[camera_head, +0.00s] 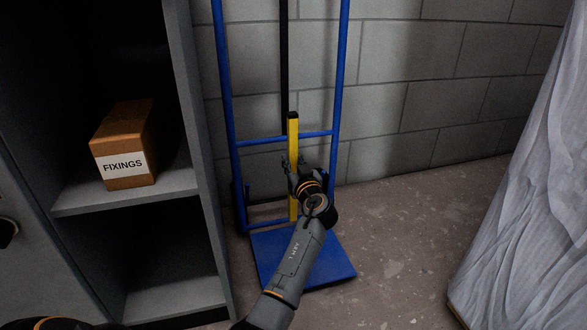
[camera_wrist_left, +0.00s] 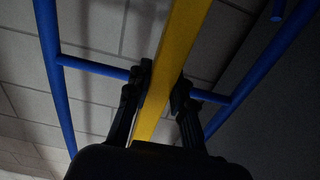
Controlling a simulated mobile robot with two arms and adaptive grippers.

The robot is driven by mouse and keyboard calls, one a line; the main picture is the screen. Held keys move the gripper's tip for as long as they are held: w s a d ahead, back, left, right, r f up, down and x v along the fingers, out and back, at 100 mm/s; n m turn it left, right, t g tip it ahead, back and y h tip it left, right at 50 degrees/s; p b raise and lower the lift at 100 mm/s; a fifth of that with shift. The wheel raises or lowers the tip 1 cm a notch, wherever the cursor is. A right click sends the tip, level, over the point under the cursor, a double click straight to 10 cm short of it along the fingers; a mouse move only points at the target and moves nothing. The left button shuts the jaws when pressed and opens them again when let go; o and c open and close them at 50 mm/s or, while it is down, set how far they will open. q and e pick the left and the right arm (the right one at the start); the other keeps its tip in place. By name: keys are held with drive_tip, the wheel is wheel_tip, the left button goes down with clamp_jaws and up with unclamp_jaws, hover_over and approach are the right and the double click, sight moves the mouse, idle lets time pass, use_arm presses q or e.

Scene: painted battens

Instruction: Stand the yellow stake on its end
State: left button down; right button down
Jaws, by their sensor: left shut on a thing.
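The yellow stake (camera_head: 293,143) has a black top end and stands upright, or nearly so, in front of the blue hand truck (camera_head: 237,180). Its lower end is near the back of the truck's blue toe plate (camera_head: 335,268); whether it touches the plate I cannot tell. My left gripper (camera_head: 290,166) is shut on the stake around its middle. In the left wrist view the fingers (camera_wrist_left: 160,90) lie on both sides of the yellow stake (camera_wrist_left: 176,55). My right gripper is not in view.
A grey metal shelf unit (camera_head: 187,110) stands at the left, with a FIXINGS box (camera_head: 125,150) on its shelf. A block wall (camera_head: 400,90) is behind the truck. A pale draped sheet (camera_head: 530,180) hangs at the right. The floor (camera_head: 400,240) between truck and sheet is clear.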

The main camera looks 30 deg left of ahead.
use_arm(q)
drive_tip(key=shift+r, duration=0.15)
drive_tip(key=shift+b, duration=0.4)
wheel_tip(320, 180, down, 3)
drive_tip(key=b, duration=0.2)
drive_tip(key=shift+b, duration=0.35)
drive_tip(key=shift+f, duration=2.15)
drive_tip(key=shift+f, duration=0.4)
drive_tip(key=c, duration=1.1)
unclamp_jaws()
